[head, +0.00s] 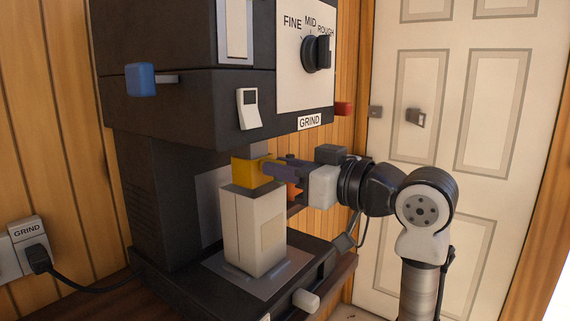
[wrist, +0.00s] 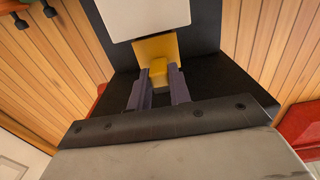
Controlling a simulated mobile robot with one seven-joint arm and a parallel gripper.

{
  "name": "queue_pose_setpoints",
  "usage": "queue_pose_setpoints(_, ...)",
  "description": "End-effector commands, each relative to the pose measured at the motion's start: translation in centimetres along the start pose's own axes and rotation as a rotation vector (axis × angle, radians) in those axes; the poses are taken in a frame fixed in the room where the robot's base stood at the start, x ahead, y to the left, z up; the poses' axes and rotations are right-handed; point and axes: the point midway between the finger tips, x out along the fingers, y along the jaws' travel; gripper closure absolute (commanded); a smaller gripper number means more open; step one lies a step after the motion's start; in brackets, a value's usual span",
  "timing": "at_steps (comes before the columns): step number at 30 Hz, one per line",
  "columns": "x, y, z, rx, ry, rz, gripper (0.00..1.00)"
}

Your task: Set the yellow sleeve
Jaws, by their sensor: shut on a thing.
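The yellow sleeve (head: 250,172) sits between the grinder's spout (head: 259,149) and the top of a white bag or container (head: 255,230) in the head view. My gripper (head: 270,171) reaches in from the right and is shut on the sleeve. In the wrist view the sleeve (wrist: 155,48) has a small yellow tab (wrist: 159,74) between my two fingers (wrist: 159,88). Whether the sleeve touches the spout or the container's rim I cannot tell exactly.
The black grinder (head: 180,110) has a dial (head: 316,53), a GRIND label (head: 310,121), a blue knob (head: 141,80) and a red knob (head: 344,109). A plug (head: 38,258) sits in the wall outlet at left. A panelled door (head: 433,170) stands behind my arm.

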Motion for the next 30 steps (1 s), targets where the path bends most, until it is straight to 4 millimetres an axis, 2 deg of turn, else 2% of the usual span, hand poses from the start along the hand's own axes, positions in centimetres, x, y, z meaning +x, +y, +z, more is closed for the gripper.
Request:
queue_pose_setpoints(1, 0.0, 0.0, 1.5, 0.001, 0.000, -0.001, 1.00)
queue_pose_setpoints(3, 0.0, 0.0, 2.4, 0.001, 0.000, -0.001, 1.00)
queue_pose_setpoints(13, 0.0, -0.1, 2.6, 0.001, -0.006, -0.002, 1.00)
queue_pose_setpoints(14, 0.0, -0.1, 2.6, 0.001, -0.007, -0.002, 0.79)
queue_pose_setpoints(19, 0.0, 0.0, 2.6, 0.001, -0.005, -0.001, 0.58)
queue_pose_setpoints(27, -0.1, 0.0, 2.5, 0.001, -0.002, 0.000, 0.58)
queue_pose_setpoints(30, -0.7, 0.1, 2.5, 0.000, -0.001, 0.002, 0.58)
